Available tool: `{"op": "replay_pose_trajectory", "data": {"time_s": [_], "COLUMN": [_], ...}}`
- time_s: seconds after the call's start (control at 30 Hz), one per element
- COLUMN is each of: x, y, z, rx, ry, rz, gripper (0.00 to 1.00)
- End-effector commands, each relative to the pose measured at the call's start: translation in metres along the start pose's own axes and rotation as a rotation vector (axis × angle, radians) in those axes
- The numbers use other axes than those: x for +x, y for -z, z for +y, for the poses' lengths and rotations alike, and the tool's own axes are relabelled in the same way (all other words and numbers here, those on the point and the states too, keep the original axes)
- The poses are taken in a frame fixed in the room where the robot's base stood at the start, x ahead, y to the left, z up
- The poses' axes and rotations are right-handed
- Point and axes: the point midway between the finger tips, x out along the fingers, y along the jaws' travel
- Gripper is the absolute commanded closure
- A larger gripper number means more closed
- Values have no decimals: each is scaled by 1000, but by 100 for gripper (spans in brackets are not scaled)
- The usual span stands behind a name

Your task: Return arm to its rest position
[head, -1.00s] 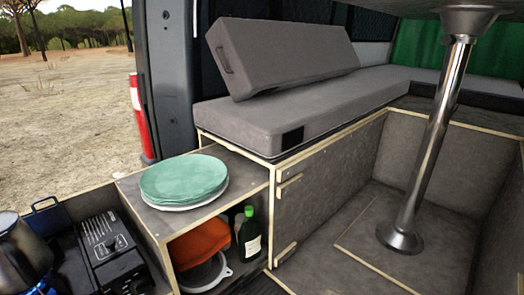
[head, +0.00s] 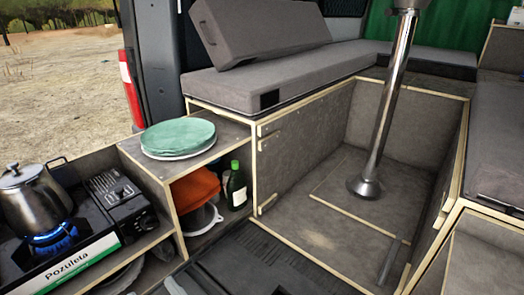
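My arm and my gripper do not show in the head view, so what the gripper holds, if anything, is hidden from me. The view looks into the back of the van, with the kitchen unit at the left and the seating at the back.
A steel kettle (head: 35,197) stands over a lit blue flame on the camping stove (head: 82,250). Green and white plates (head: 178,137) lie stacked on the shelf top. A green bottle (head: 236,187) and orange item (head: 195,190) sit below. A metal table post (head: 388,110) rises from the open floor.

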Motion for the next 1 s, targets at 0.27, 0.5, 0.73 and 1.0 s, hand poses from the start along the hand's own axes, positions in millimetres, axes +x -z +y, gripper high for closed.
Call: {"op": "replay_pose_trajectory", "data": {"time_s": [0.27, 0.5, 0.73, 1.0], "x": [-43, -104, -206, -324], "y": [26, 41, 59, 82], "z": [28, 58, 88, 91], "rx": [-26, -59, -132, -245], "ry": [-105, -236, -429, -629], "rz": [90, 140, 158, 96], "gripper": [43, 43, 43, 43]}}
